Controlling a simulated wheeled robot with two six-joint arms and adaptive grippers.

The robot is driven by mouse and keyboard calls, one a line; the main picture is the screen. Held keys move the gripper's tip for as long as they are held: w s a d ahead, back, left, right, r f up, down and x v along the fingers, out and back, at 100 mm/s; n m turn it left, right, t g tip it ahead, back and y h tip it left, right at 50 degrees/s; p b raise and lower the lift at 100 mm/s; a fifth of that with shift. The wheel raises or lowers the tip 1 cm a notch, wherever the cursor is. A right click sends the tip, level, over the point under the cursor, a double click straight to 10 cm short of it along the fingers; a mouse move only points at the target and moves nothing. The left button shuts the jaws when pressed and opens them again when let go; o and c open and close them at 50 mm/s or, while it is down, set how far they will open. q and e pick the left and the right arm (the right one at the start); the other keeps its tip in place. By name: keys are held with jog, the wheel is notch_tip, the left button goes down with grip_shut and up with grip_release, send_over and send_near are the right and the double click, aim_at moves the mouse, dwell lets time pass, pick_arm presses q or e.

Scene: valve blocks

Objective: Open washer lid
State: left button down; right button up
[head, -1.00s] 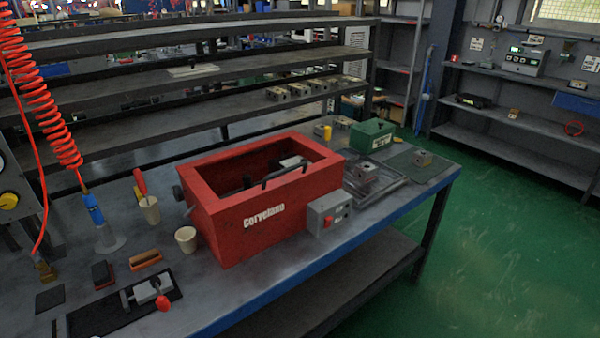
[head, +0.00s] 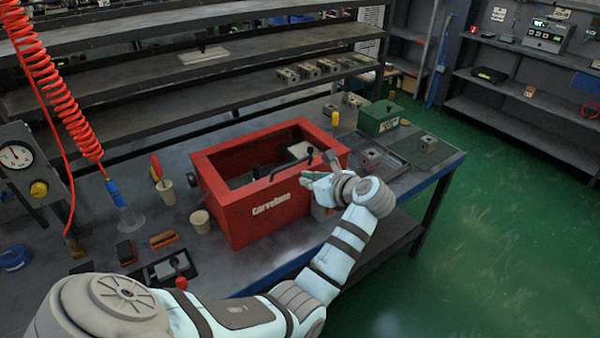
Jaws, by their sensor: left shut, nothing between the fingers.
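The washer is a red box (head: 262,220) with white lettering on its front, standing on the workbench. Its top shows a red frame (head: 228,150) around a dark interior; I cannot tell whether a clear lid covers it. A black bar handle (head: 286,165) runs along the front of the top. My left gripper (head: 308,179) is shut and empty, by the front right of the washer, close to the handle's right end. I cannot tell whether it touches the handle. My left forearm hides most of the grey control box at the washer's right. My right gripper is not in view.
The workbench holds a cup (head: 200,221), a cup with a red-handled tool (head: 165,191), a brush (head: 163,239) and a green case (head: 379,118). A red coiled hose (head: 60,90) hangs at left. Shelves (head: 190,105) stand behind. Green floor is clear at right.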

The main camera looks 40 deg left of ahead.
pick_arm(q)
send_near(283, 174)
jog(key=x, duration=0.5)
jog(key=shift+a+f, duration=0.1)
jog(key=shift+f, duration=0.2)
jog(key=shift+r+p, duration=0.15)
jog(key=shift+p, duration=0.15)
